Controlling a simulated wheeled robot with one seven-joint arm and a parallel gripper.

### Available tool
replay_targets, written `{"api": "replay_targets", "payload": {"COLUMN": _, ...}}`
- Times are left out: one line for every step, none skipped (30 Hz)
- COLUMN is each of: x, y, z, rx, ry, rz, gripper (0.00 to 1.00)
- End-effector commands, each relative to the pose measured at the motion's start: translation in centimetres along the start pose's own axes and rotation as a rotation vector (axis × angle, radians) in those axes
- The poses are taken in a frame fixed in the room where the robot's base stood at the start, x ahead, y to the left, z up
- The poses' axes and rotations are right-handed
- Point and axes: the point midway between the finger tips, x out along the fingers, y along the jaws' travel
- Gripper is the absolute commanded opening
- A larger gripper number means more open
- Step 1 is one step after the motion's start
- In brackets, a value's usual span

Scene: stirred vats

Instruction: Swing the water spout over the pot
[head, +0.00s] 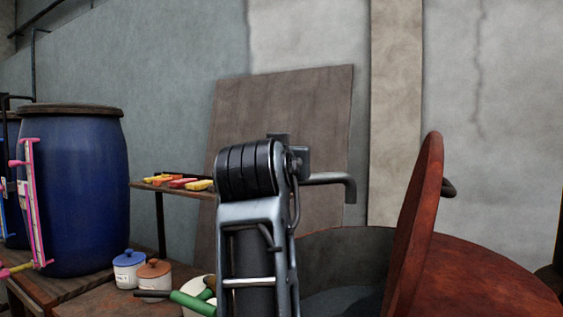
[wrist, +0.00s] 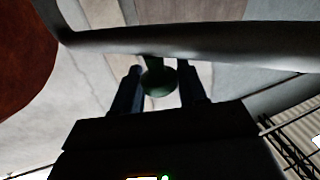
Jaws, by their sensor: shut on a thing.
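The water spout (head: 328,179) is a grey metal pipe in the head view. It runs right from behind my arm and bends down at its end. In the picture its tip lies above the open pot (head: 320,245); the depth between them is hard to judge. The pot is dark inside, with a rusty red lid (head: 416,225) standing up at its right. In the wrist view the pipe (wrist: 180,42) crosses above my gripper (wrist: 160,82). The fingers are shut on a green knob (wrist: 158,80) under the pipe. In the head view my arm hides the gripper and knob.
Blue barrels (head: 75,190) stand at the left. Small lidded jars (head: 128,268) and a green-handled tool (head: 190,303) are on the front bench. A shelf behind holds several colored blocks (head: 180,182). A brown board (head: 290,120) leans on the wall.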

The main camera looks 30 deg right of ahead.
Motion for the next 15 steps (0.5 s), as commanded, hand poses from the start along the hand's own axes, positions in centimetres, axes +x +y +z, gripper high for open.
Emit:
{"api": "replay_targets", "payload": {"x": -0.27, "y": -0.01, "z": 0.20, "rx": -0.001, "ry": -0.001, "rz": 0.019, "gripper": 0.00}}
{"api": "replay_targets", "payload": {"x": -0.39, "y": 0.06, "z": 0.18, "rx": -0.001, "ry": -0.001, "rz": 0.031, "gripper": 0.00}}
{"api": "replay_targets", "payload": {"x": -0.53, "y": 0.15, "z": 0.15, "rx": -0.001, "ry": -0.001, "rz": 0.045, "gripper": 0.00}}
{"api": "replay_targets", "payload": {"x": -0.62, "y": 0.22, "z": 0.13, "rx": -0.002, "ry": -0.001, "rz": 0.055, "gripper": 0.00}}
{"api": "replay_targets", "payload": {"x": -0.71, "y": 0.27, "z": 0.13, "rx": -0.001, "ry": -0.001, "rz": 0.063, "gripper": 0.00}}
{"api": "replay_targets", "payload": {"x": -0.80, "y": 0.33, "z": 0.12, "rx": -0.001, "ry": -0.002, "rz": 0.073, "gripper": 0.00}}
{"api": "replay_targets", "payload": {"x": -0.86, "y": 0.38, "z": 0.12, "rx": -0.001, "ry": -0.002, "rz": 0.079, "gripper": 0.00}}
{"api": "replay_targets", "payload": {"x": -0.91, "y": 0.40, "z": 0.11, "rx": -0.001, "ry": -0.002, "rz": 0.084, "gripper": 0.00}}
{"api": "replay_targets", "payload": {"x": -0.97, "y": 0.44, "z": 0.10, "rx": -0.002, "ry": -0.002, "rz": 0.090, "gripper": 0.00}}
{"api": "replay_targets", "payload": {"x": -1.00, "y": 0.46, "z": 0.10, "rx": -0.002, "ry": -0.002, "rz": 0.093, "gripper": 0.00}}
{"api": "replay_targets", "payload": {"x": -1.02, "y": 0.49, "z": 0.09, "rx": -0.003, "ry": -0.002, "rz": 0.096, "gripper": 0.00}}
{"api": "replay_targets", "payload": {"x": -1.05, "y": 0.50, "z": 0.08, "rx": -0.003, "ry": -0.002, "rz": 0.099, "gripper": 0.00}}
{"api": "replay_targets", "payload": {"x": -1.06, "y": 0.51, "z": 0.08, "rx": -0.003, "ry": -0.002, "rz": 0.100, "gripper": 0.00}}
{"api": "replay_targets", "payload": {"x": -1.06, "y": 0.52, "z": 0.08, "rx": -0.003, "ry": -0.002, "rz": 0.101, "gripper": 0.00}}
{"api": "replay_targets", "payload": {"x": -1.07, "y": 0.52, "z": 0.07, "rx": -0.003, "ry": -0.002, "rz": 0.101, "gripper": 0.00}}
